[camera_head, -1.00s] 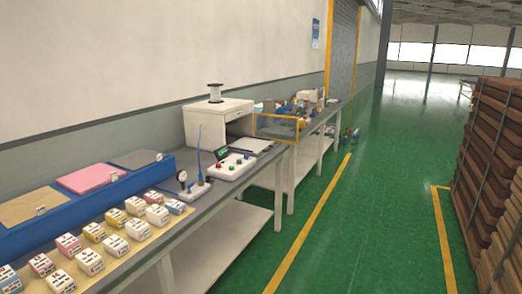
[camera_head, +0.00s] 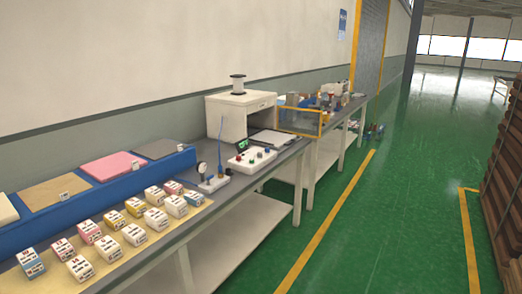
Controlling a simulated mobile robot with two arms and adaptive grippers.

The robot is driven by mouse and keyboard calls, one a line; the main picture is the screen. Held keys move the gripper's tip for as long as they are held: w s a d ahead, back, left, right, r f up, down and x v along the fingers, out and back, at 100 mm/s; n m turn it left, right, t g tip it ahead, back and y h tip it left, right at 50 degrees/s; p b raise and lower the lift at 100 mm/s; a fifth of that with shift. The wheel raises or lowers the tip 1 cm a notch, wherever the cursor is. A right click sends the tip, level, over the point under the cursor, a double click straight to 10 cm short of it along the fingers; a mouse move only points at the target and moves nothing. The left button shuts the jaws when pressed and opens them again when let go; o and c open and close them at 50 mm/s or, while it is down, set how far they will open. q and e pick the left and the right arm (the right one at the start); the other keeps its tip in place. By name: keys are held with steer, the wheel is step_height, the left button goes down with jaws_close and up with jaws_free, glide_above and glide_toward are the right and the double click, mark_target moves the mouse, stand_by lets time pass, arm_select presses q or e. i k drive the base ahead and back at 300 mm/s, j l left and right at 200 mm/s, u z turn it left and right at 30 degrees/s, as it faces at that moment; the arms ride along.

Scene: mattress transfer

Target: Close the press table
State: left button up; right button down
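A white box-shaped press (camera_head: 240,117) with a spool-like part on top stands on the grey workbench against the wall. Its front opening is dark. A flat light plate with a dark edge (camera_head: 273,138) lies in front of the opening, sticking out toward the bench's front edge; I take it to be the press table. A white control box (camera_head: 250,158) with coloured buttons sits just in front of it on the near side. Neither of my grippers is in view.
Several small labelled boxes (camera_head: 135,235) stand on a tan mat at the near left. A blue rack (camera_head: 125,180) with coloured pads runs along the wall. A yellow-framed clear panel (camera_head: 300,122) stands beyond the press. The green aisle floor (camera_head: 350,230) is clear; brown stacks (camera_head: 507,180) line the right.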

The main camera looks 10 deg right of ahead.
mark_target(272, 138)
steer(key=i+l+z, duration=0.4)
steer(key=i, duration=0.45)
steer(key=i+z, duration=0.4)
steer(key=i, duration=0.45)
